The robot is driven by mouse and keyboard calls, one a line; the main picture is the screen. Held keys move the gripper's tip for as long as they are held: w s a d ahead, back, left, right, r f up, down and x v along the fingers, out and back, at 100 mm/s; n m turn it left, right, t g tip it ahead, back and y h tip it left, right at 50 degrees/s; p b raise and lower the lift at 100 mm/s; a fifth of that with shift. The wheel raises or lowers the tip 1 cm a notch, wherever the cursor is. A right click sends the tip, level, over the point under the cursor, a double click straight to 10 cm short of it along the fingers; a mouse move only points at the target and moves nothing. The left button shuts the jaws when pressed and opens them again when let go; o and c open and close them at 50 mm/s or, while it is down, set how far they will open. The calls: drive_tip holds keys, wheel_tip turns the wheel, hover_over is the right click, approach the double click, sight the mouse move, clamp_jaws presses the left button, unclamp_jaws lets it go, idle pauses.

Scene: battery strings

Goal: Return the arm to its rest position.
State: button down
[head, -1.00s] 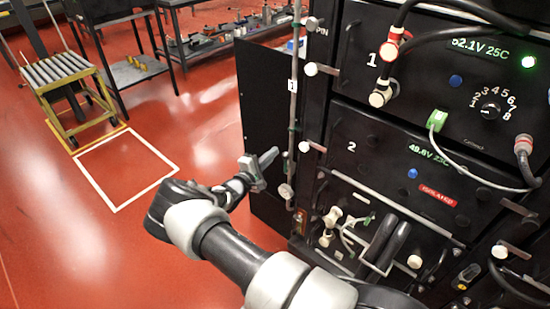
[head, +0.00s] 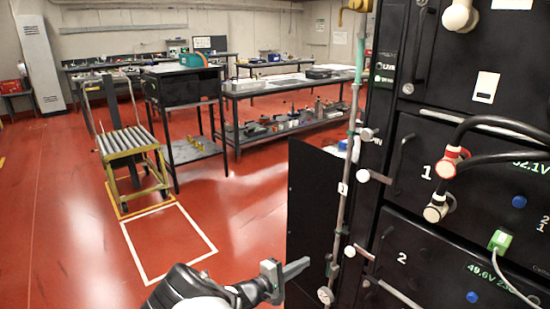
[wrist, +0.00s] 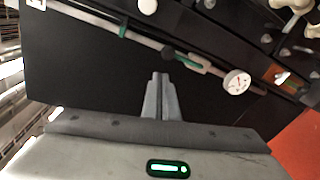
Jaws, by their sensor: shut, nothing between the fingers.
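My gripper (head: 290,272) is at the bottom middle of the head view, left of the battery rack (head: 400,225). Its grey fingers point right, towards the rack's open black door panel (head: 312,205). The wrist view shows the two fingers (wrist: 161,92) together with nothing between them, in front of the same black panel. Most of my arm is below the head view's lower edge.
A pipe with a round gauge (wrist: 236,82) runs along the rack's edge near my gripper. Open red floor with a white outlined square (head: 168,242) lies to the left. A roller cart (head: 130,150) and work benches (head: 290,84) stand farther back.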

drive_tip(key=s+d+r+m+g+y, duration=0.3)
drive_tip(key=s+d+r+m+g, duration=0.2)
drive_tip(key=s+r, duration=0.3)
drive_tip(key=s+d+r+m+g+y, duration=0.2)
drive_tip(key=s+d+r+m+g, duration=0.25)
drive_tip(key=r, duration=0.55)
drive_tip(key=s+a+r+m+t+y, duration=0.15)
drive_tip(key=s+r+y, duration=0.25)
drive_tip(key=s+r, duration=0.55)
drive_tip(key=s+a+r+t+y, duration=0.35)
drive_tip(key=s+r, duration=0.25)
drive_tip(key=s, duration=0.7)
wheel_tip(320, 180, up, 22)
drive_tip(key=p, duration=2.1)
drive_tip(key=shift+s+p, duration=0.2)
drive_tip(key=shift+p, duration=0.1)
drive_tip(key=shift+g+y, duration=0.25)
